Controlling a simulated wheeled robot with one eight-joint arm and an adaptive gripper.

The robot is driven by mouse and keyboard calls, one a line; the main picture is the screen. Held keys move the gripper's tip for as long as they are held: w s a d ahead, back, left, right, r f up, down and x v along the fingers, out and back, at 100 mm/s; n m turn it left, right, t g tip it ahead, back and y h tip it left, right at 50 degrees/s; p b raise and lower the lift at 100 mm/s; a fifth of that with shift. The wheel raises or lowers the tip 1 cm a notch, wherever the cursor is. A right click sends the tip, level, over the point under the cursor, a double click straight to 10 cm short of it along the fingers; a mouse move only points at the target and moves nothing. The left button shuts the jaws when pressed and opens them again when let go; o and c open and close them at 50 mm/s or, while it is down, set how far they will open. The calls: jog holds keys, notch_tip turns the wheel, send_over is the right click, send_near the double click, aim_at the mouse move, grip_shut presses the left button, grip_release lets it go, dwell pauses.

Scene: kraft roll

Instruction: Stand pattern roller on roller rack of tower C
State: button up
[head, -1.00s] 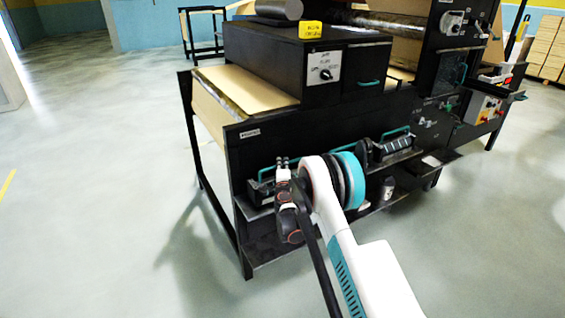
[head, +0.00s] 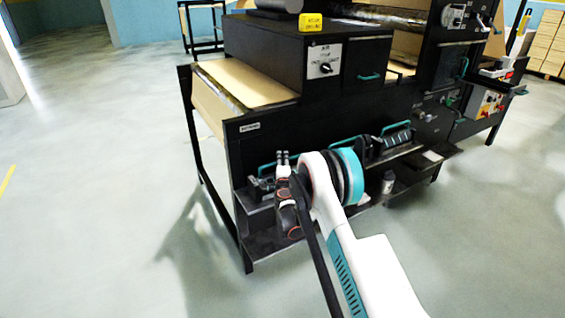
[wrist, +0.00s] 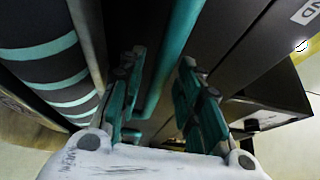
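In the wrist view a dark roller with teal bands (wrist: 45,60) fills the left side, and a teal handle bar (wrist: 183,35) runs between my fingers. My gripper (wrist: 160,75) is open, with its fingers apart on either side of the bar; the bar passes close to the left finger, and contact cannot be told. In the head view my gripper is at the left end of the machine's front shelf, its fingertips not clear. A teal-handled tool (head: 266,168) there is partly hidden by my arm. Another roller with a teal handle (head: 397,138) lies further right on the shelf. No tower C label is readable.
The black machine (head: 210,140) stands directly before me, with a lower shelf (head: 262,243) under the rollers. A small bottle (head: 388,183) stands on the lower shelf right of my arm. A yellow block (head: 311,22) sits on top. Floor at left is clear.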

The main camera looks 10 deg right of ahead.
jog(key=s+a+p, duration=0.2)
jog(key=s+p, duration=0.2)
jog(key=s, duration=0.7)
jog(key=s+a+r+n+y, duration=0.1)
jog(key=a+r+n+y, duration=0.2)
jog(key=r, duration=0.7)
jog(key=s+a+r+n+y, duration=0.15)
jog(key=r+n, duration=0.25)
jog(key=r, duration=0.7)
jog(key=s+a+r+n+g+y, duration=0.3)
jog(key=s+r+n, duration=0.3)
jog(key=s+r, duration=0.3)
jog(key=s+d+r+n+g, duration=0.1)
jog(key=s+n+g, duration=0.1)
jog(key=s, duration=0.7)
jog(key=s+d+r+n+g, duration=0.1)
jog(key=s+r+n+g, duration=0.15)
jog(key=s, duration=0.55)
jog(key=s+d+f+g+h, duration=0.1)
jog(key=s+d+f, duration=0.1)
jog(key=s, duration=0.5)
jog(key=s+d+f+n+g+h, duration=0.1)
jog(key=s+d+f+h, duration=0.1)
jog(key=s, duration=0.5)
jog(key=s+d+f+n+g+h, duration=0.1)
jog(key=s+d+f, duration=0.2)
jog(key=s, duration=0.4)
jog(key=shift+d+f, duration=0.25)
